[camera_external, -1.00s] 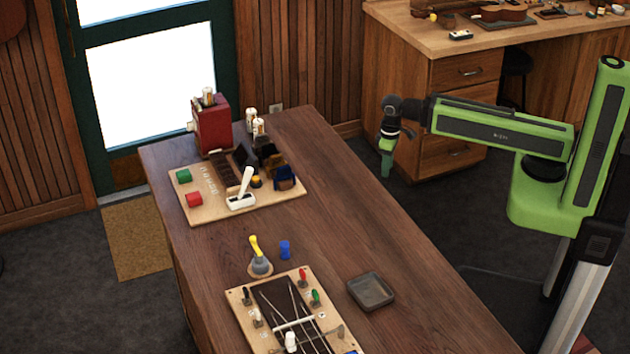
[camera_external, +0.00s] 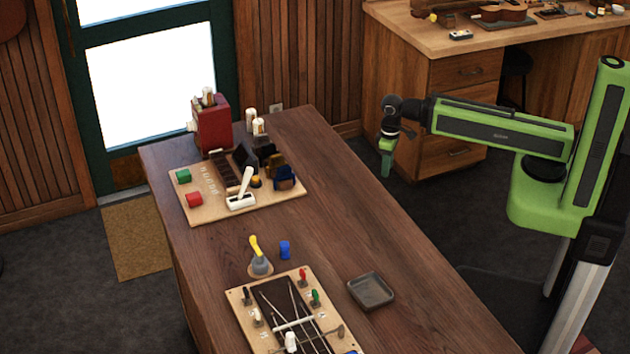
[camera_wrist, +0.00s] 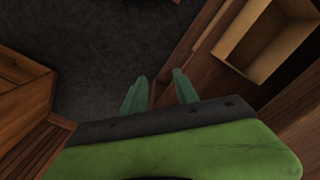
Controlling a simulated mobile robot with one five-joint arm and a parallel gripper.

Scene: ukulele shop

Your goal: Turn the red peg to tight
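The red peg (camera_external: 303,277) stands at the back right of a wooden board with strings (camera_external: 237,303) near the front of the table. A green peg (camera_external: 315,297) is just in front of it on the same board. How far the red peg is turned is too small to tell. My gripper (camera_external: 386,166) hangs pointing down beyond the table's right edge, well behind and to the right of the board. In the wrist view its two green fingers (camera_wrist: 160,90) are apart with nothing between them. The red peg is not in the wrist view.
A grey tray (camera_external: 371,290) lies right of the board. A yellow-handled tool (camera_external: 258,255) and a blue object (camera_external: 285,249) stand behind it. A second board (camera_external: 215,212) with coloured blocks and a red box (camera_external: 211,127) are farther back.

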